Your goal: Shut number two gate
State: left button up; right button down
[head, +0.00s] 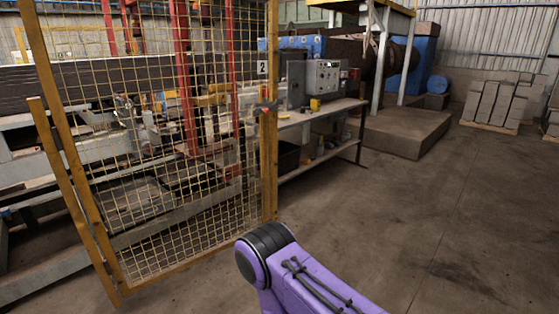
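A yellow-framed mesh gate (160,140) stands at the left of the head view. A white tag with the number 2 (262,67) is on its right post. A red and grey latch or handle (265,108) sits lower on that post. Whether the gate is open or shut against a frame is hard to tell; a second yellow post (65,185) leans beside its left edge. A purple arm link of mine shows at the bottom middle, apart from the gate in the picture. Neither gripper is in view.
Behind the gate are machinery and red uprights (185,75). A workbench (325,112) with a control box (322,77) stands right of the gate. A low concrete block (405,130) and stacked bricks (493,103) lie farther back. The concrete floor (430,220) at right is clear.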

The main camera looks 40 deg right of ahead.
aim_at(62, 135)
jog(key=u, duration=0.4)
jog(key=k, duration=0.2)
jog(key=z, duration=1.75)
jog(key=i, duration=0.8)
jog(key=z, duration=0.65)
jog(key=i, duration=0.95)
jog(key=u, duration=0.4)
jog(key=i, duration=0.8)
jog(key=u, duration=0.6)
